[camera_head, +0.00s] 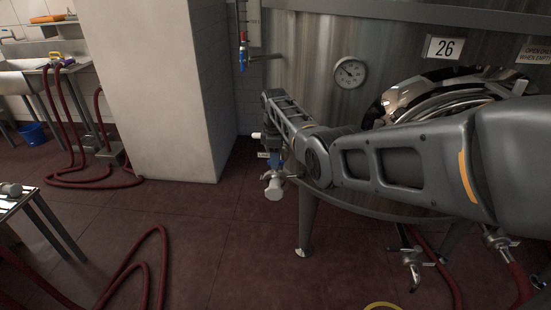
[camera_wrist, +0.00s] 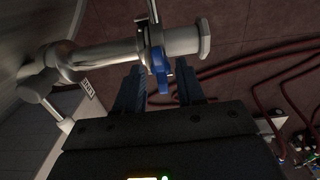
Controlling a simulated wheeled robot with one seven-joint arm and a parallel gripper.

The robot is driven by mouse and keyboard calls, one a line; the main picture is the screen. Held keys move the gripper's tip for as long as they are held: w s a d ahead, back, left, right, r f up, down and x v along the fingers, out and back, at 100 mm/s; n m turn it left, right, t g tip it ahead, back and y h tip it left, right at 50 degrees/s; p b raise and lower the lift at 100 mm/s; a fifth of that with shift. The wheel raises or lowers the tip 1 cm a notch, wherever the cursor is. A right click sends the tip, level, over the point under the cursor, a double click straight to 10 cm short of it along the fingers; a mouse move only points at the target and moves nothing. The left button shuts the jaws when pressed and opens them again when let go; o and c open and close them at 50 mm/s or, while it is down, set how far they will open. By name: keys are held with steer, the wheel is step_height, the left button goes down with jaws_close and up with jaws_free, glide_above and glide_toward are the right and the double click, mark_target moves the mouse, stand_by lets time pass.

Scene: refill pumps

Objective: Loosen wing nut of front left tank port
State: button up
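The front left tank port (camera_head: 273,187) is a pale metal pipe fitting low on the tank, with its end pointing down in the head view. In the wrist view the port (camera_wrist: 185,38) runs across the top as a horizontal pipe with a flanged end. A blue wing nut (camera_wrist: 160,66) hangs from a clamp on this pipe. My gripper (camera_wrist: 162,70) is open; its two dark blue fingers stand on either side of the wing nut, with gaps visible. In the head view my gripper (camera_head: 271,158) is small and partly hidden beside the port.
Red hoses (camera_head: 140,265) lie on the floor. Another valve (camera_head: 412,262) sits low at the right.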

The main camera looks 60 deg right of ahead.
steer(key=shift+r, duration=3.9)
